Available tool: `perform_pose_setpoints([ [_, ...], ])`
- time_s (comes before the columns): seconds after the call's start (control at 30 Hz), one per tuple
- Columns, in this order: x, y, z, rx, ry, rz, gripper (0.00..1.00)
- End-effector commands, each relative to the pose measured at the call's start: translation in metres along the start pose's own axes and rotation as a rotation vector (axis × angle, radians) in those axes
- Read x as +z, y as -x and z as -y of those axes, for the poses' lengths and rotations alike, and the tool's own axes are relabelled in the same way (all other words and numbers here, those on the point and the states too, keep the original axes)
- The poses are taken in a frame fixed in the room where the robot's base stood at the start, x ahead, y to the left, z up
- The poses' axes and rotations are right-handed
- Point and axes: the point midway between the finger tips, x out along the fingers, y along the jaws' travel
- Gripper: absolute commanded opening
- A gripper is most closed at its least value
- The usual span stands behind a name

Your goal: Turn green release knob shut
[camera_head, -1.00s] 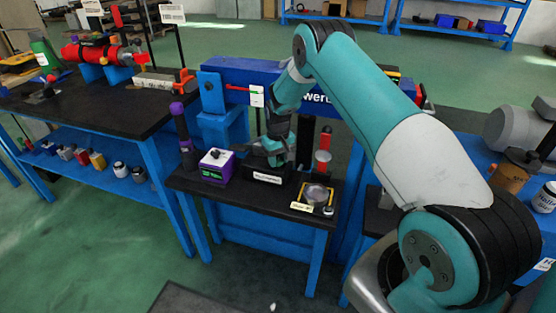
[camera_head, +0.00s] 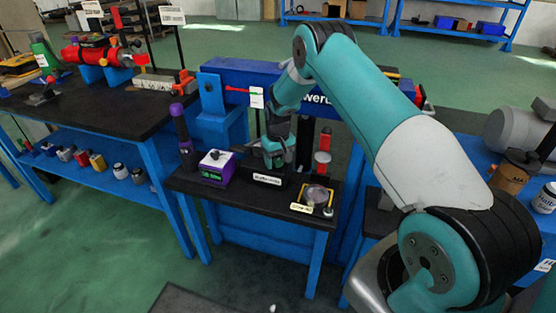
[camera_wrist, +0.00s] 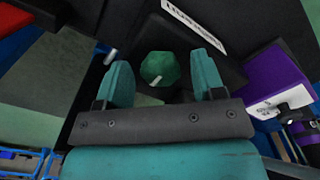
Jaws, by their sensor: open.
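The green release knob (camera_wrist: 160,68) shows in the wrist view as a faceted knob with a pale mark on its lower edge. It stands between the two teal fingers of my gripper (camera_wrist: 161,60), with a visible gap on each side. The fingers are apart and hold nothing. In the head view my gripper (camera_head: 276,152) is low over the small black bench, behind a dark block with a white label (camera_head: 267,180). The knob is hidden there. The same label shows upside down at the top of the wrist view (camera_wrist: 194,26).
A purple box with a white top (camera_head: 217,167) stands left of my gripper, beside a purple-topped post (camera_head: 182,135). A yellow-framed dish (camera_head: 317,196) and a red-and-grey upright (camera_head: 323,152) are on the right. A blue beam (camera_head: 235,75) runs behind.

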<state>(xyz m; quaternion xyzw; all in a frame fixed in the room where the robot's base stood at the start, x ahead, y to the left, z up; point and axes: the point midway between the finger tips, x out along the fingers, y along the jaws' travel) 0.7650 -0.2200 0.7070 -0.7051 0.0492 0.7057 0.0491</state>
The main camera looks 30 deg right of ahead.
Motion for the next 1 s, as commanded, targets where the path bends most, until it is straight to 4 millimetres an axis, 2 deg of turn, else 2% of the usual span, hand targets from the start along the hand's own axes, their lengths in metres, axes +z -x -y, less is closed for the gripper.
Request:
perform_pose_setpoints([
  [0.13, -0.001, 0.003, 0.000, 0.000, 0.001, -0.002, 0.63],
  [0.27, -0.001, 0.018, 0.000, 0.000, 0.001, -0.004, 0.63],
  [0.7, 0.000, 0.126, 0.000, 0.000, 0.000, -0.005, 0.63],
  [0.9, 0.000, 0.160, 0.000, 0.000, 0.000, -0.002, 0.63],
  [1.0, 0.000, 0.169, 0.000, 0.000, 0.000, -0.001, 0.63],
])
